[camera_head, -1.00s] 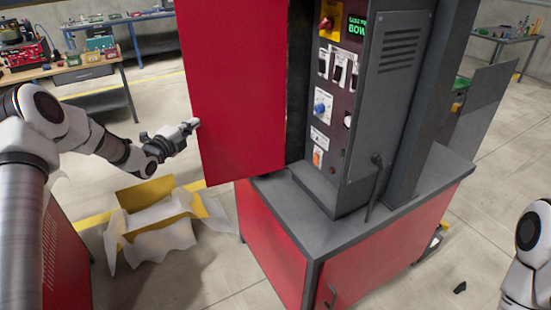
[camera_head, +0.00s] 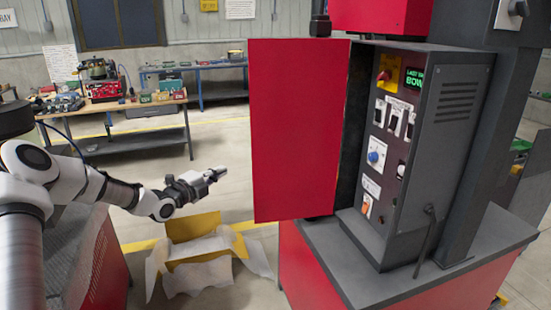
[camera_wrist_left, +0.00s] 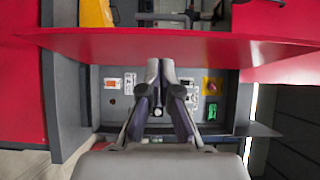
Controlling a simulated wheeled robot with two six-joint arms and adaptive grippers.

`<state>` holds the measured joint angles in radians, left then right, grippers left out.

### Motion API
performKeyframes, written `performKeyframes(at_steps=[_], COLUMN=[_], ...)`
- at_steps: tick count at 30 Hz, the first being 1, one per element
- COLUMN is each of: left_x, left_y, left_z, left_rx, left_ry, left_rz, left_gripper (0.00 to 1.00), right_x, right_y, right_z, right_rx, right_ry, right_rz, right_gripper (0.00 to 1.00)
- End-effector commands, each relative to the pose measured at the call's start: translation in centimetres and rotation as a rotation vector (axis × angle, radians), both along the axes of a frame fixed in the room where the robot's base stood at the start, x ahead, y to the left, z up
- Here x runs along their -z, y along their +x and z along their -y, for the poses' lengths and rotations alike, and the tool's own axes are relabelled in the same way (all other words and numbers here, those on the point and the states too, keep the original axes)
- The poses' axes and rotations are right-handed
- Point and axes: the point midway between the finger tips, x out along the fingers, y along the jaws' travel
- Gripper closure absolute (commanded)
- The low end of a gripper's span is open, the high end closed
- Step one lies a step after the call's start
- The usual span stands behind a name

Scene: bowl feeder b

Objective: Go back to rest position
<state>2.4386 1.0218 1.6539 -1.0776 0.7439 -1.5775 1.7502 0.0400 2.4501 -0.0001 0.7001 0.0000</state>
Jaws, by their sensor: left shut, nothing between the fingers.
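My left gripper (camera_head: 212,175) is shut and empty, held in the air to the left of the open red door (camera_head: 297,130). There is a gap between its fingertips and the door in the head view. In the left wrist view the shut fingers (camera_wrist_left: 160,75) point toward the control panel, with the red door (camera_wrist_left: 110,42) edge-on across the picture. The control cabinet (camera_head: 440,140) carries a red knob, a blue knob, several switches and a lit green display. My right gripper is not in view.
A grey-topped red base (camera_head: 350,255) stands under the cabinet. A yellow box with white wrapping (camera_head: 205,255) lies on the floor below my left gripper. A workbench (camera_head: 110,105) with tools stands at the back left. Open floor lies between them.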

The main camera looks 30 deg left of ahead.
Motion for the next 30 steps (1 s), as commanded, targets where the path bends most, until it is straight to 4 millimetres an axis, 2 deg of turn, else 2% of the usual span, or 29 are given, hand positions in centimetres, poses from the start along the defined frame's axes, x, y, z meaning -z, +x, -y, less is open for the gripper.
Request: performKeyframes(at_steps=[6, 8, 9, 11, 13, 15, 17, 18, 20, 21, 23, 24, 26, 27, 29, 30], left_x=[0.4, 1.7, 3.0, 5.5, 9.2, 13.7, 17.6, 20.1, 23.8, 26.2, 29.5, 31.5, 34.2, 35.7, 37.5, 38.2], left_y=[0.0, 0.0, 0.2, 0.7, 0.8, -0.1, -1.6, -2.9, -5.4, -7.5, -11.0, -13.6, -18.0, -21.2, -26.3, -29.8], left_z=[0.0, 0.3, 1.2, 3.7, 7.9, 12.5, 16.3, 18.7, 22.0, 24.0, 26.7, 28.4, 30.4, 31.5, 32.7, 33.1], left_rx=[0.0, 0.005, 0.023, 0.072, 0.146, 0.21, 0.249, 0.265, 0.271, 0.264, 0.23, 0.194, 0.113, 0.037, -0.116, -0.256], left_ry=[0.001, 0.006, 0.026, 0.068, 0.098, 0.101, 0.074, 0.042, -0.027, -0.079, -0.166, -0.228, -0.323, -0.389, -0.493, -0.568], left_rz=[-0.007, -0.031, -0.061, -0.123, -0.214, -0.325, -0.431, -0.508, -0.629, -0.716, -0.853, -0.947, -1.09, -1.184, -1.321, -1.402], left_gripper=[1.0, 1.0, 1.0, 1.0, 1.0, 1.0, 1.0, 1.0, 1.0, 1.0, 1.0, 1.0, 1.0, 1.0, 1.0, 1.0], right_x=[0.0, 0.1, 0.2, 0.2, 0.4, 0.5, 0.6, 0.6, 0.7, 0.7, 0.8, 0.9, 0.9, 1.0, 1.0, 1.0], right_y=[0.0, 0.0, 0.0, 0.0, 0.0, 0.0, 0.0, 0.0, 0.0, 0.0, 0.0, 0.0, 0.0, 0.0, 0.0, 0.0], right_z=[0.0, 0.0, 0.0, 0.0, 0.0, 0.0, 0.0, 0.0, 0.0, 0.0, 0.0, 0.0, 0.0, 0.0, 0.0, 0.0], right_rx=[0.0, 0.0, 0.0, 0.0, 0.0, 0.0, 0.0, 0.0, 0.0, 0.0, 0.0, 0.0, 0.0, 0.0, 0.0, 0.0], right_ry=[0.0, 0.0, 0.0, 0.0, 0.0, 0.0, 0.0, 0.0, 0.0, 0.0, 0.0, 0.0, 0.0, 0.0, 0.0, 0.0], right_rz=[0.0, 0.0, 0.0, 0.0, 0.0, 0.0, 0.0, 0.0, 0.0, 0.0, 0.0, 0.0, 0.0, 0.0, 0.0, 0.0], right_gripper=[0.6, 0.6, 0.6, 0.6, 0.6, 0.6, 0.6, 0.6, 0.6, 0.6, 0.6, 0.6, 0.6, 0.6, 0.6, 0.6])
